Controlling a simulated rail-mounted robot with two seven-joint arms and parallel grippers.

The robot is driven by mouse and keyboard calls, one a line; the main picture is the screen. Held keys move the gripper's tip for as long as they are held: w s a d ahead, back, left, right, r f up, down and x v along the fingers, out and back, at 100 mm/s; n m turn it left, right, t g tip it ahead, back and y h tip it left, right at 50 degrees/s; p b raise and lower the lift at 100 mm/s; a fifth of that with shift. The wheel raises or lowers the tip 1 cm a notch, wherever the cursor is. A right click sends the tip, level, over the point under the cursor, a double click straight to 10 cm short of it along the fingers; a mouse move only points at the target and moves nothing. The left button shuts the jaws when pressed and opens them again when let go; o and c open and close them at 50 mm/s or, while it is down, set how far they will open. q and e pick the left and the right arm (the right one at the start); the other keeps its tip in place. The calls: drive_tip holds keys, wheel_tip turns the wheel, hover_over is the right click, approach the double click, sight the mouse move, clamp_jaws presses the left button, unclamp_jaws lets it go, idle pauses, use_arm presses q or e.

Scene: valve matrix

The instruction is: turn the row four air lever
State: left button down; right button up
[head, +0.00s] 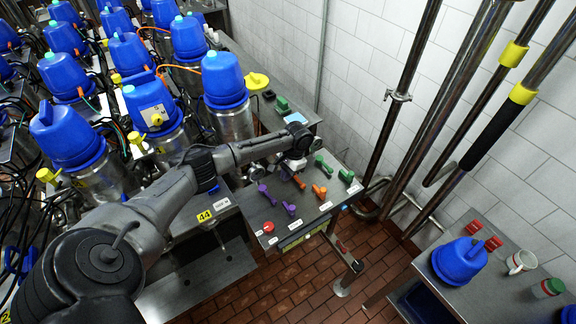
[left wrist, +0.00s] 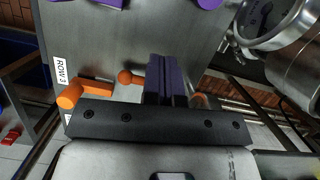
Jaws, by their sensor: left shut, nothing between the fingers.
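A steel valve panel (head: 262,222) carries purple levers (head: 290,209), orange levers (head: 319,191) and green levers (head: 346,176). In the head view my left gripper (head: 294,163) is over the panel's back part, near the back orange and green levers. In the left wrist view its fingers (left wrist: 165,80) are together and empty, with an orange lever (left wrist: 70,96) to their left beside a "ROW 3" label (left wrist: 60,82). No row four label is readable, so I cannot tell which lever is the row four air lever. My right gripper is not in view.
Several blue-topped steel vessels (head: 225,80) crowd the left. Pipes (head: 395,120) run along the right wall. A side table (head: 500,290) holds a blue cap (head: 460,260) and a mug (head: 521,262). Brick floor (head: 290,275) lies clear in front.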

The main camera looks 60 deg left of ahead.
sight(268, 195)
use_arm(q)
drive_tip(key=x, duration=0.3)
drive_tip(key=shift+f, duration=0.1)
drive_tip(key=s+p, duration=0.1)
drive_tip(key=s+f+p, duration=0.1)
drive_tip(key=s, duration=0.1)
drive_tip(key=shift+d, duration=0.15)
drive_tip(key=shift+s+d+f+p, duration=0.2)
drive_tip(key=shift+s+p, duration=0.1)
drive_tip(key=shift+s, duration=0.3)
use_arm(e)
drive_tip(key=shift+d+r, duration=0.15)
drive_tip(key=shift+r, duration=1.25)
